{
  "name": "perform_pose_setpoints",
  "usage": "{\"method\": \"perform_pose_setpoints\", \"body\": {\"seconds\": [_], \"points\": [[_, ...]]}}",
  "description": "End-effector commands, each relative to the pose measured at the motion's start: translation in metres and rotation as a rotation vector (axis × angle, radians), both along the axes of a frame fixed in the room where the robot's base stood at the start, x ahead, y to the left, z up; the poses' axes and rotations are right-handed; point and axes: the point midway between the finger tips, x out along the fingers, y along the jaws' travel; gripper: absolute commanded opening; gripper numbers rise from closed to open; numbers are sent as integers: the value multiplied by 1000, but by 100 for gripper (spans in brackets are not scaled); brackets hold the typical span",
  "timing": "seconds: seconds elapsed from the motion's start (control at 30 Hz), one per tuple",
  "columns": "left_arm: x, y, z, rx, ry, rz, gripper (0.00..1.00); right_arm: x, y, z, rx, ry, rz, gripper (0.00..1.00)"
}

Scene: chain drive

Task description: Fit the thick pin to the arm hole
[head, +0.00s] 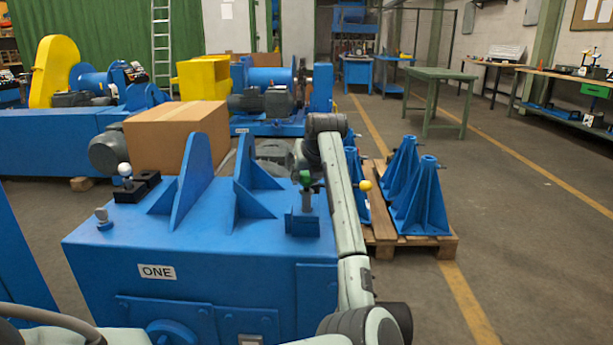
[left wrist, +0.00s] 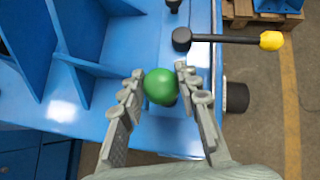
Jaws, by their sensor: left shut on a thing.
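A pin with a green ball knob (head: 306,178) stands upright at a small blue block (head: 303,224) on the right part of the blue machine top. I take it for the thick pin; its grey shaft shows below the knob. In the left wrist view the green knob (left wrist: 160,87) sits between the two fingertips of my left gripper (left wrist: 160,75), which is shut on it. In the head view this gripper (head: 303,168) is small and partly hidden by my arm. I cannot make out the arm hole. My right gripper is not in view.
A lever with a yellow knob (head: 365,185) lies close to the pin; its black hub (left wrist: 182,39) shows in the wrist view. Upright blue plates (head: 190,185) stand left of the pin. A cardboard box (head: 165,140) is behind. Blue stands (head: 420,200) on a pallet are at right.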

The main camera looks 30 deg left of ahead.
Motion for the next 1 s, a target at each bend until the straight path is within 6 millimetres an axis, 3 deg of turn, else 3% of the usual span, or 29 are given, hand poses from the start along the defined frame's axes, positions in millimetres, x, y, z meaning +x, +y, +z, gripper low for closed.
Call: {"method": "perform_pose_setpoints", "body": {"seconds": [1.0], "points": [[0, 0, -25, 2, -2, 0, 0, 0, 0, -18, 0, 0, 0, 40]]}}
